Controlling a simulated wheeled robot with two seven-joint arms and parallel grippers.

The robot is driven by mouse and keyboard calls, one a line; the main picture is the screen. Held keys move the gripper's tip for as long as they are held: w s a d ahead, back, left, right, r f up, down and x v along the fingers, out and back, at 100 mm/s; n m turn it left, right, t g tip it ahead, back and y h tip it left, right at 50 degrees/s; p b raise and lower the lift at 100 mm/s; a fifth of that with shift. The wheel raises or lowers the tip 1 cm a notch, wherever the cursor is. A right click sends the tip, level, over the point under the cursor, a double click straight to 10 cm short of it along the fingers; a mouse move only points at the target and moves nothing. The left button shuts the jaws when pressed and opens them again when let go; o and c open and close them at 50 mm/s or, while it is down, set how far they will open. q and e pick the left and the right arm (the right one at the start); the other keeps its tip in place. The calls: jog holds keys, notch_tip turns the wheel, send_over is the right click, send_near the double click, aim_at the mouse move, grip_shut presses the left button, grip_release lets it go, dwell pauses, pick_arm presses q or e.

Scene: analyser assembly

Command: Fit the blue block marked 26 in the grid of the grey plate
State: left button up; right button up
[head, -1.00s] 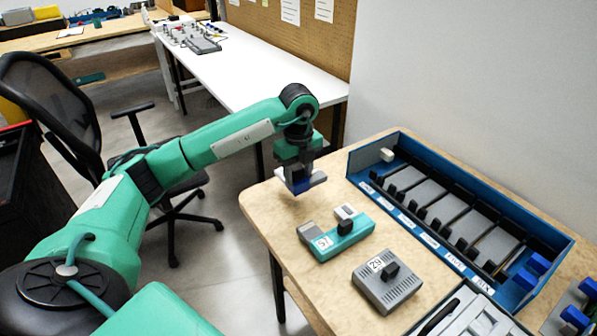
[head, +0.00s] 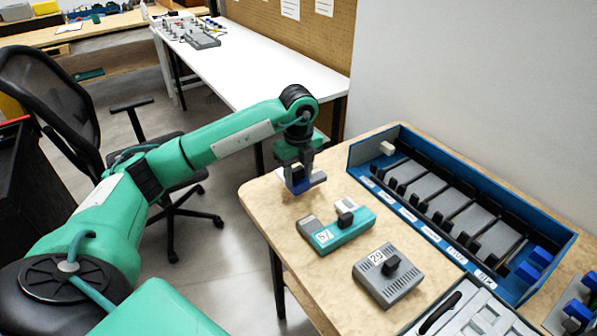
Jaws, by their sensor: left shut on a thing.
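My right gripper is not in view.
A teal unit (head: 349,235) marked 57 and a grey unit (head: 400,285) marked 29 lie on the table (head: 275,222). A blue rack (head: 510,290) with several compartments stands behind them.

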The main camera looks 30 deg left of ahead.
pick_arm(q)
jog(key=shift+f+b, duration=0.35)
jog(key=shift+f, duration=0.9)
jog(key=shift+f+b, duration=0.1)
jog(key=shift+b, duration=0.2)
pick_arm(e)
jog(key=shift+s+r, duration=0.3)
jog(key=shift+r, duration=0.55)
pick_arm(q)
jog(key=o, duration=1.2)
